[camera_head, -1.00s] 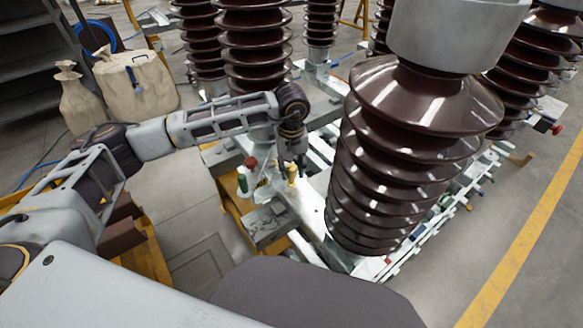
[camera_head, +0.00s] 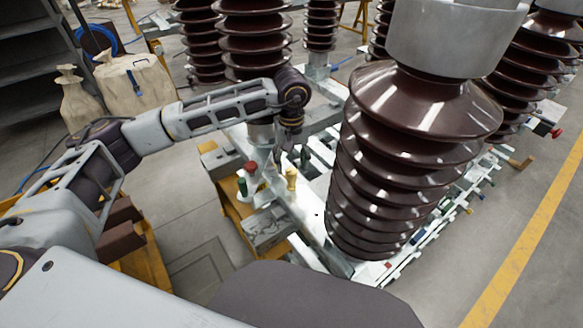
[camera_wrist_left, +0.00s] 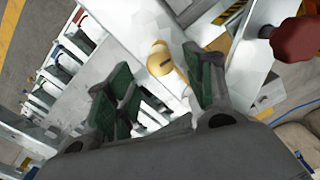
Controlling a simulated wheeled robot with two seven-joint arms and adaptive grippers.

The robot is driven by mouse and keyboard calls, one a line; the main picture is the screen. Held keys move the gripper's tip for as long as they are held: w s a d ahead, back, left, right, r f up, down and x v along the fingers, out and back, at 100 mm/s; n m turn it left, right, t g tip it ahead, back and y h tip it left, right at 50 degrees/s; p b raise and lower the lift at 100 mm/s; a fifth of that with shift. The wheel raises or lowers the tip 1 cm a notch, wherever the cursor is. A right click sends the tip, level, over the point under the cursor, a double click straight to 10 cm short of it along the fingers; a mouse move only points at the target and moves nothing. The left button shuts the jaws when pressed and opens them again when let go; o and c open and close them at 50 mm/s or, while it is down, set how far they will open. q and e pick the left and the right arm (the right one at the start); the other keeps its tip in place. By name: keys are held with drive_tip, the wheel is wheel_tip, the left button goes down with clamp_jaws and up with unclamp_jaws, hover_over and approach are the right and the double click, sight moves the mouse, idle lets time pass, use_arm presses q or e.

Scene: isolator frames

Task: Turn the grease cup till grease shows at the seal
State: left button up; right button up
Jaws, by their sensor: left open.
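The grease cup is probably the small yellow fitting (camera_head: 291,178) standing upright on the pale metal base beside the big brown insulator. In the left wrist view its round yellow top (camera_wrist_left: 159,60) lies ahead of and between the open fingers, with no contact visible. My left gripper (camera_head: 291,157) is just above and behind the cup in the head view. The left wrist view shows its green-padded fingers (camera_wrist_left: 163,82) spread apart and empty. The seal and any grease cannot be made out. My right gripper is not in view.
A red knob (camera_head: 251,166) and a green fitting (camera_head: 242,186) stand left of the cup; the red knob (camera_wrist_left: 297,40) is also large in the wrist view. The ribbed brown insulator (camera_head: 400,160) rises close to the right.

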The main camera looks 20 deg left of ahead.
sight(291, 171)
use_arm(q)
wheel_tip(291, 171, up, 7)
drive_tip(key=shift+r, duration=0.15)
idle(0.9)
